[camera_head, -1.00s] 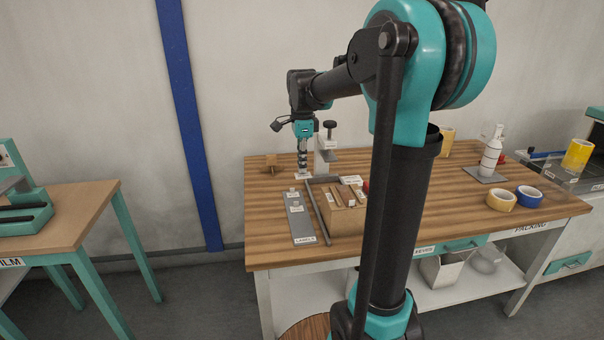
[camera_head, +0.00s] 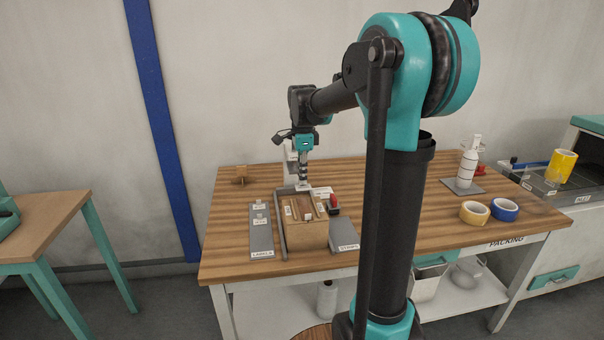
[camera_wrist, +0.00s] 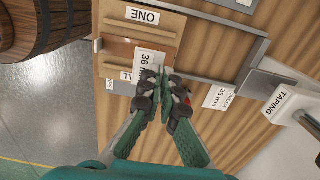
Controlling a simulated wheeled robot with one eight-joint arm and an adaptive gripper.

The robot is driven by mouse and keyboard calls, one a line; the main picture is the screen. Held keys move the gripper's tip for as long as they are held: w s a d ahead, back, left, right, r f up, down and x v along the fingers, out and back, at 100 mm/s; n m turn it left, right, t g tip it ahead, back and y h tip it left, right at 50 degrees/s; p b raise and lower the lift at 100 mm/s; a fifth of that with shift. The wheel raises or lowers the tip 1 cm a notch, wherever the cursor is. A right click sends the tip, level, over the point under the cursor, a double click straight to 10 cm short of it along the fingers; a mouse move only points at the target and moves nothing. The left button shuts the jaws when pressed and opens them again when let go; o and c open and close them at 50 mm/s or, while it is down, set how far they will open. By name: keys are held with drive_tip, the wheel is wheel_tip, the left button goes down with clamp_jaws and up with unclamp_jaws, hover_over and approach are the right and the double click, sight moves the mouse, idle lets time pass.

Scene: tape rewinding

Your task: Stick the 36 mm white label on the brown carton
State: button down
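My gripper (camera_head: 303,182) hangs over the back edge of the brown carton (camera_head: 308,237) on the table. In the wrist view my gripper (camera_wrist: 160,78) has its fingertips together on a white label (camera_wrist: 148,60) that reads 36 mm. The fingertips cover one corner of it. Whether the label touches that surface I cannot tell.
A grey labels pad (camera_head: 261,240) with two small white pieces lies left of the carton. A grey stamp pad (camera_head: 343,237) lies right of it. A white placard (camera_wrist: 220,97) lies near the gripper. Tape rolls (camera_head: 474,212) stand farther right.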

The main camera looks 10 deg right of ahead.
sight(302, 186)
drive_tip(key=shift+f, duration=0.7)
drive_tip(key=shift+f, duration=1.2)
drive_tip(key=shift+f, duration=1.2)
drive_tip(key=c, duration=1.4)
unclamp_jaws()
drive_tip(key=shift+r, duration=3.55)
